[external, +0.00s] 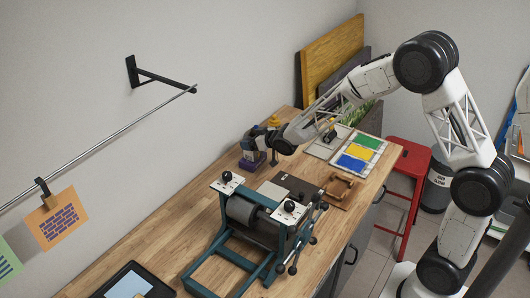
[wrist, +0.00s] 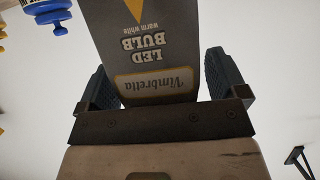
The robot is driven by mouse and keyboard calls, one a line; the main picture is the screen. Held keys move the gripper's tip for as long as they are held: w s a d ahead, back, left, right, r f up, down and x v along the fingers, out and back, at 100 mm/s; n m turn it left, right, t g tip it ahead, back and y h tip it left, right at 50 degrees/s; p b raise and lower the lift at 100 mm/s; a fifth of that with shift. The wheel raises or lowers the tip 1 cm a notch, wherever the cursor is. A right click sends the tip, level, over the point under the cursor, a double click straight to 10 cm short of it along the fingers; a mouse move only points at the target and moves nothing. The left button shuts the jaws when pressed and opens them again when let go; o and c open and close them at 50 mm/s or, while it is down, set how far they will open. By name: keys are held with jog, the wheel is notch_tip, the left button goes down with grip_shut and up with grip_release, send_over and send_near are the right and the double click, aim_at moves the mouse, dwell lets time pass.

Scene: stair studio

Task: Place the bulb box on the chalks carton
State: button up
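The bulb box (wrist: 155,50) is grey with a yellow triangle and the words "LED BULB". It fills the upper middle of the wrist view, its print upside down there. My gripper (wrist: 162,88) has one dark finger close against each side of the box and appears shut on it. In the external view my gripper (external: 250,143) is over the far part of the bench near the wall, and the box is too small to make out. A purple block (external: 253,161) is just below it; I cannot tell whether this is the chalks carton.
A teal-framed press (external: 232,250) stands in front of my gripper on the wooden bench (external: 150,230). A tray of colour panels (external: 360,153) and a small wooden tray (external: 340,189) lie to the right. A yellow-topped item (external: 274,121) stands behind. A rail (external: 100,149) runs along the wall.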

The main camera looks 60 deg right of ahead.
jog(key=shift+s+r, duration=0.1)
jog(key=shift+r, duration=0.05)
jog(key=v, duration=1.1)
jog(key=shift+s+r, duration=0.2)
jog(key=shift+s, duration=0.15)
dwell(0.3)
jog(key=shift+s+r, duration=0.1)
dwell(0.5)
jog(key=s+a+r+g, duration=0.3)
jog(key=s+a, duration=0.1)
jog(key=s, duration=1)
jog(key=s+a+r+g, duration=0.3)
jog(key=s+r+g, duration=0.1)
jog(key=s, duration=1)
jog(key=s+a+r+g, duration=0.3)
jog(key=s+a+g, duration=0.1)
jog(key=s, duration=1)
jog(key=shift+a+r, duration=0.2)
jog(key=shift+a, duration=0.1)
jog(key=shift+s, duration=0.1)
